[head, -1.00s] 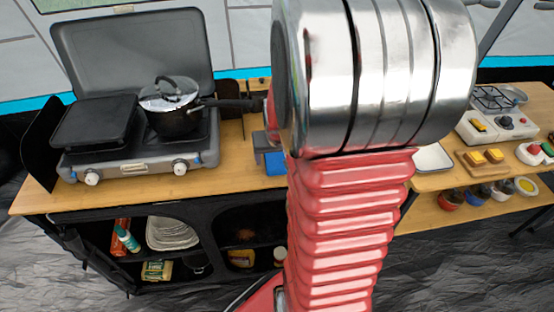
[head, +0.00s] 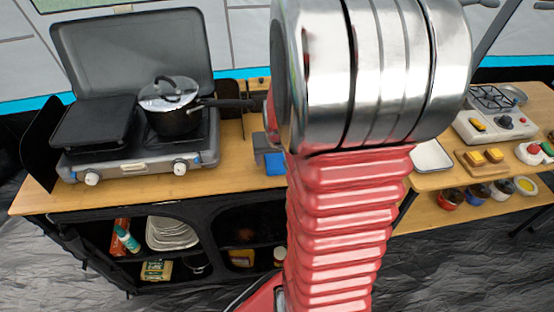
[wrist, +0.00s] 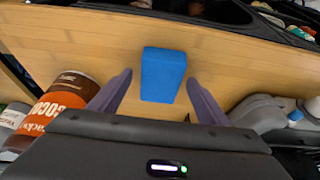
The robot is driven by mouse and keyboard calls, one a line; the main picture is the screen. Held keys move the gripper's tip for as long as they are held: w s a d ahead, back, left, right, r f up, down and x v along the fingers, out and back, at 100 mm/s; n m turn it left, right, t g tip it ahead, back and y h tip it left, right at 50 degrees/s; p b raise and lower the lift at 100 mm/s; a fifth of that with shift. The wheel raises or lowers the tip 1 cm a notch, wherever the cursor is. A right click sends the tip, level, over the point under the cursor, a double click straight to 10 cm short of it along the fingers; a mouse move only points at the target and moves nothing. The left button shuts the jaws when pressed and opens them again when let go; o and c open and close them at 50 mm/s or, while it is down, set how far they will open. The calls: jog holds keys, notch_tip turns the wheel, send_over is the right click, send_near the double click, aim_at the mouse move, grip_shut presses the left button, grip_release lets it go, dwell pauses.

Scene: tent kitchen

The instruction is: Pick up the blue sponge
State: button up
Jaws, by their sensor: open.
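The blue sponge (wrist: 163,75) is a plain blue block on the wooden counter in the upper middle of the wrist view. My gripper (wrist: 159,79) is open, with one finger on each side of the sponge's near part in that view. A gap shows between each finger and the sponge, and I cannot tell how high the fingertips are above the counter. In the head view, a blue block (head: 274,163) that looks like the sponge shows just left of my arm, partly hidden by it. My gripper is hidden there.
A cocoa canister (wrist: 60,105) stands left of my gripper in the wrist view. In the head view, a grey camp stove (head: 135,168) with a lidded pot (head: 175,120) stands on the left. A side table on the right holds a white tray (head: 431,156) and a wooden board (head: 484,168).

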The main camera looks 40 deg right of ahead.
aim_at(276, 159)
dwell(0.3)
jog(key=c, duration=1.2)
jog(key=shift+r, duration=0.1)
notch_tip(276, 159, up, 10)
jog(key=shift+r, duration=0.15)
dwell(0.7)
